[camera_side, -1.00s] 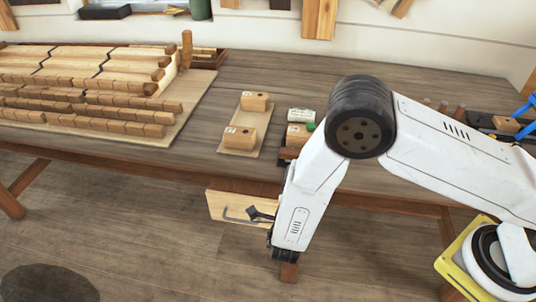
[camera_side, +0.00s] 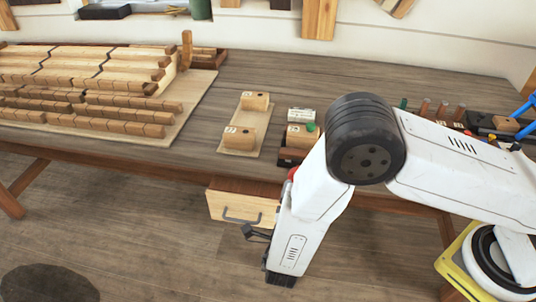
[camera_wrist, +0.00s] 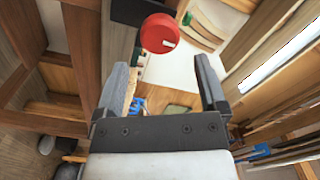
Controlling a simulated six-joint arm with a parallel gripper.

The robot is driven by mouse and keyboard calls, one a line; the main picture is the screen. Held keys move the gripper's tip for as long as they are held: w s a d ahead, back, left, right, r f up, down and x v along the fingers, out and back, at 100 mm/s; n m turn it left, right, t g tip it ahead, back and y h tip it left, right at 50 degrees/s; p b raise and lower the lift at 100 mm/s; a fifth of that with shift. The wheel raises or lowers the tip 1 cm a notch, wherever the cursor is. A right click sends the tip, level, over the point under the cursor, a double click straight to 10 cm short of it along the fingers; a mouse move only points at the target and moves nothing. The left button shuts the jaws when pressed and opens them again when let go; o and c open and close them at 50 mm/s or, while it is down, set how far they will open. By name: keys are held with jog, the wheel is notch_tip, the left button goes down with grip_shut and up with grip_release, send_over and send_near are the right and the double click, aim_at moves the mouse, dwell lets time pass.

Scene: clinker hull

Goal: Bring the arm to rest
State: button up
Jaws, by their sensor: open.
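My white arm reaches out over the front edge of the bench, and its wrist hangs below the bench top. My gripper (camera_side: 254,234) shows in the side view as small dark fingers pointing left, in front of the wooden drawer. In the wrist view my gripper (camera_wrist: 163,75) has its two dark fingers well apart, with nothing held between them. The drawer (camera_side: 232,205) has a grey handle. I cannot tell from the side view how far the fingers are from it.
On the bench (camera_side: 330,80), the stepped plank hull (camera_side: 90,85) lies at left. Wooden blocks sit on a pale board (camera_side: 228,150). Another block (camera_side: 298,136) sits close to my arm. A red round thing (camera_wrist: 161,33) shows beyond my fingers. Open floor (camera_side: 130,230) lies in front.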

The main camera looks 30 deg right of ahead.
dwell(0.3)
jog(key=s+d+r+m+g+y, duration=0.1)
jog(key=s+d+r+m+g, duration=0.15)
jog(key=d+m+g, duration=0.55)
jog(key=s+d+r+m+g+y, duration=0.1)
jog(key=s+d+m+g, duration=0.25)
jog(key=m, duration=0.75)
jog(key=s+d+r+m+y, duration=0.1)
jog(key=r+m+y, duration=0.1)
jog(key=m, duration=0.8)
jog(key=s+d+r+m+t+y, duration=0.1)
jog(key=r+m+y, duration=0.2)
jog(key=m, duration=0.7)
jog(key=s+d+r+m+y, duration=0.1)
jog(key=m+y, duration=0.4)
jog(key=m, duration=0.6)
jog(key=shift+d+r+y, duration=0.4)
jog(key=shift+d+r, duration=0.05)
jog(key=shift+r, duration=0.2)
